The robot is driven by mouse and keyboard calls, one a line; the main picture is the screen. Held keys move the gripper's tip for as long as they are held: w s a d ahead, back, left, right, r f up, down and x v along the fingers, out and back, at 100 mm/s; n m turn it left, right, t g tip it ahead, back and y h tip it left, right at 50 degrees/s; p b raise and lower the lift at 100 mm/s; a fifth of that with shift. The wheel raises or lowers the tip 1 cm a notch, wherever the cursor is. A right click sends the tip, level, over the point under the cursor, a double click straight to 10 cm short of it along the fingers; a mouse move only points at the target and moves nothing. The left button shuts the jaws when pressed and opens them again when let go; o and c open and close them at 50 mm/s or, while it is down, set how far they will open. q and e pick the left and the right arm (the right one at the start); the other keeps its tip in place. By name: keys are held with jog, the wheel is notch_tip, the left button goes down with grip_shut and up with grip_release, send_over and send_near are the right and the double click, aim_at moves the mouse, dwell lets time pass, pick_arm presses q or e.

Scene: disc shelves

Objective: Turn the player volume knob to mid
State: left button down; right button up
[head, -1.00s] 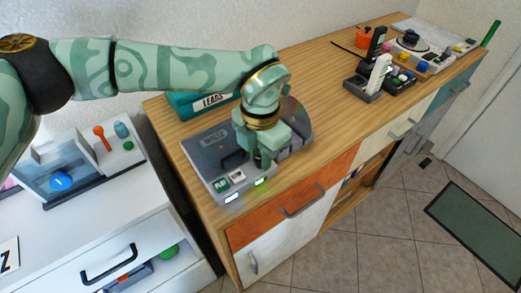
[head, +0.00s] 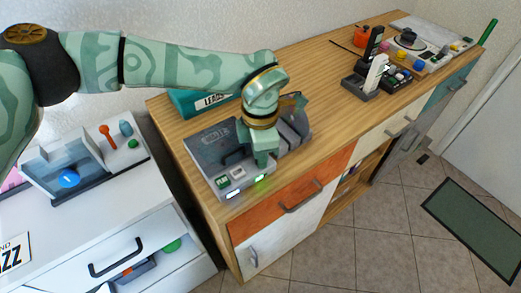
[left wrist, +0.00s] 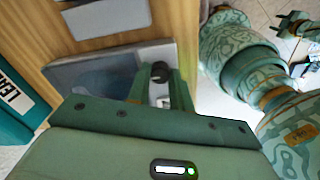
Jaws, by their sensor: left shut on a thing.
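The player (head: 205,148) is a grey box near the front left of the wooden sideboard, with a green-marked button and a white button at its front left and lit displays on its front edge. My left gripper (head: 262,168) reaches down over its front right part. In the left wrist view, a dark round knob (left wrist: 160,72) sits between the fingers of my left gripper (left wrist: 160,90), which is shut on it. In the head view the gripper hides the knob, and I cannot read its setting.
A teal case with a label (head: 205,102) stands behind the player. Black and white upright devices (head: 374,72) and a turntable-like unit (head: 412,40) stand farther right. The sideboard top between is clear. A white drawer (head: 132,258) is open at lower left.

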dwell(0.3)
pick_arm(q)
jog(key=c, duration=1.3)
grip_release()
jog(key=shift+o, duration=0.2)
